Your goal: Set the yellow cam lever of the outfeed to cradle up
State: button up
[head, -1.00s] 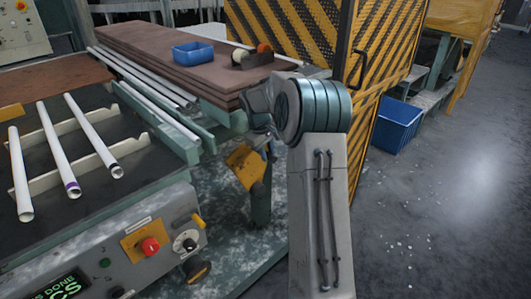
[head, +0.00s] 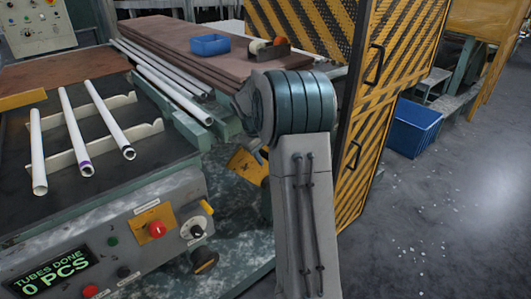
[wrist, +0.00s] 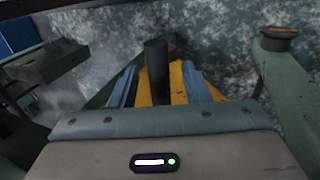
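The yellow cam lever (head: 248,165) shows in the head view as a tilted yellow plate below the end of the outfeed rails, partly hidden behind my arm. In the wrist view its yellow plate (wrist: 180,82) lies beyond my fingers, with a dark upright cylindrical grip (wrist: 157,70) in front of it. My gripper (wrist: 158,82) has two blue-grey fingers, one on each side of the grip. They stand apart with visible gaps, so it looks open around the grip, not closed on it. In the head view my arm hides the gripper.
The control box (head: 130,240) with a red button and black knob stands left of the lever. White tubes (head: 77,125) lie on the left rack. A blue tray (head: 210,45) sits on brown boards behind. A striped guard (head: 385,100) stands right. Floor at far right is open.

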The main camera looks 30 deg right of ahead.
jog(key=shift+r, duration=0.1)
jog(key=w+p+v, duration=0.1)
jog(key=p+v, duration=0.1)
jog(key=v, duration=1.1)
jog(key=shift+s+r, duration=0.35)
jog(key=shift+s, duration=0.15)
jog(key=shift+a, duration=0.1)
jog(key=shift+c, duration=0.3)
